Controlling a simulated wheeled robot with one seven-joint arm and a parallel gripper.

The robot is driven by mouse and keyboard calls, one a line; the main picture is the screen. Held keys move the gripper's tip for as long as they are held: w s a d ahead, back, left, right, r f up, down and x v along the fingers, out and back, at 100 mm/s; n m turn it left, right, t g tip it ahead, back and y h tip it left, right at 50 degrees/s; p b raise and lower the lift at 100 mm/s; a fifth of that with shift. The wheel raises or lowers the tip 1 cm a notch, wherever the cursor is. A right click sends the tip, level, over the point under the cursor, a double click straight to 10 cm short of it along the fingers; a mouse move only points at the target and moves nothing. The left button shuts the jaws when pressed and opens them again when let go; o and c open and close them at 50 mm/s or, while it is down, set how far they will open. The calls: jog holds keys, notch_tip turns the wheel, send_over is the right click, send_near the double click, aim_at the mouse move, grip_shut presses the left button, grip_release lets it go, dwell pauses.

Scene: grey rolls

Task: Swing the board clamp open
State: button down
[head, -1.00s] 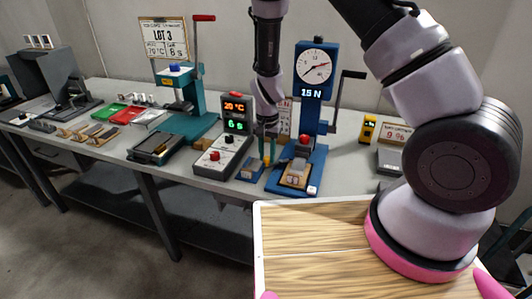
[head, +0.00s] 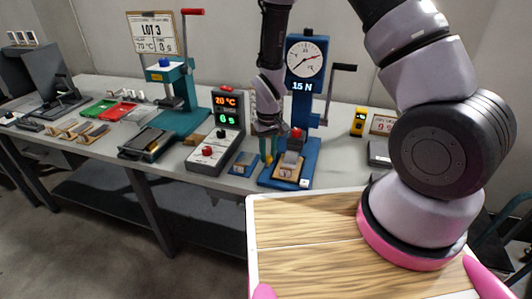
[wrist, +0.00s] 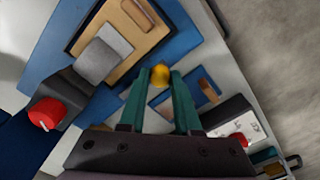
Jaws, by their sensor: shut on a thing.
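A blue test stand (head: 311,96) with a round dial and a "15 N" display stands on the bench. On its base is a wooden board (head: 284,173) with a grey block (head: 291,160) at its rear; both also show in the wrist view, the board (wrist: 118,38) and the grey block (wrist: 97,62). My gripper (head: 267,153) is at the left of this base. In the wrist view its green fingers (wrist: 160,100) are closed on a yellow ball knob (wrist: 160,76) at their tips. What the knob is fixed to is mostly hidden; I cannot tell how far the clamp is swung.
A red knob (wrist: 46,113) lies left of the fingers in the wrist view. A small blue plate (head: 244,162) and a control box (head: 217,148) stand close left of my gripper. A yellow device (head: 358,122) is at the right. A wood-topped surface (head: 310,235) is in front.

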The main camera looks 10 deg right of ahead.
jog(key=shift+d, duration=0.15)
dwell(0.4)
jog(key=c, duration=0.6)
grip_release()
notch_tip(320, 180, up, 11)
jog(key=shift+f, duration=0.1)
